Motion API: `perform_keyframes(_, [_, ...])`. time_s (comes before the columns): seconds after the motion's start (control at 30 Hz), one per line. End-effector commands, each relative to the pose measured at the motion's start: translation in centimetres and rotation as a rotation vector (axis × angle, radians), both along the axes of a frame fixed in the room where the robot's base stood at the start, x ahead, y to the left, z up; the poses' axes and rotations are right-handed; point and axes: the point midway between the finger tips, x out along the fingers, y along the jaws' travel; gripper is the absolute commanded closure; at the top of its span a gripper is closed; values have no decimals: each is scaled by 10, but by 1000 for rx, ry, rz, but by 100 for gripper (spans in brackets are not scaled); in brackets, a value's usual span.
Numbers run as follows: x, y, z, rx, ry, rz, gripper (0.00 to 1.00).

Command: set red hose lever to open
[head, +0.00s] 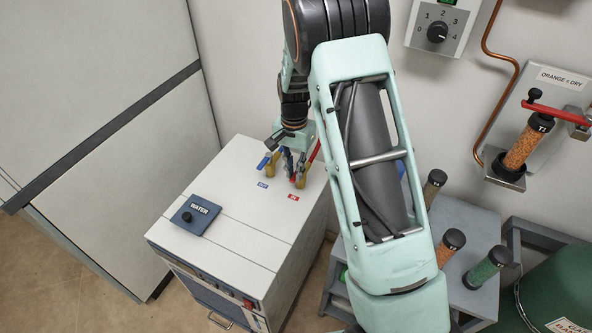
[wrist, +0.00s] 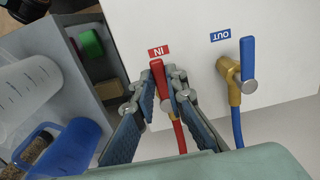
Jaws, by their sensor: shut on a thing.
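The red hose lever (wrist: 158,74) is by the red IN label (wrist: 158,51) in the wrist view. It lies roughly in line with the red hose (wrist: 179,136) below it. My gripper (wrist: 161,84) is shut on the red lever, one finger on each side; the fingers hide part of the valve. In the head view my gripper (head: 290,146) is low over the white cabinet top (head: 228,222), and the arm and wrist partly hide the valve.
The blue OUT lever (wrist: 247,58) on its brass valve (wrist: 231,70) stands close to the right in the wrist view. The WATER panel (head: 195,215) is on the cabinet. Capped tubes (head: 451,243) and a green cylinder (head: 560,280) stand at the right in the head view.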

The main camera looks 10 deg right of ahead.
Motion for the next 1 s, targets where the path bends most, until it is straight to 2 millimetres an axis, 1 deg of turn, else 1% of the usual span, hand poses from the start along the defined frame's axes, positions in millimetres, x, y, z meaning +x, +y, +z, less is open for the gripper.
perform_keyframes(0.47, [1,1,1,1,-3,-15,100])
perform_keyframes(0.5, [1,1,1,1,-3,-15,85])
perform_keyframes(0.63, [1,1,1,1,-2,-14,70])
perform_keyframes(0.9, [1,0,1,0,-1,-13,70])
perform_keyframes(1.0, [1,1,7,1,-3,-13,70])
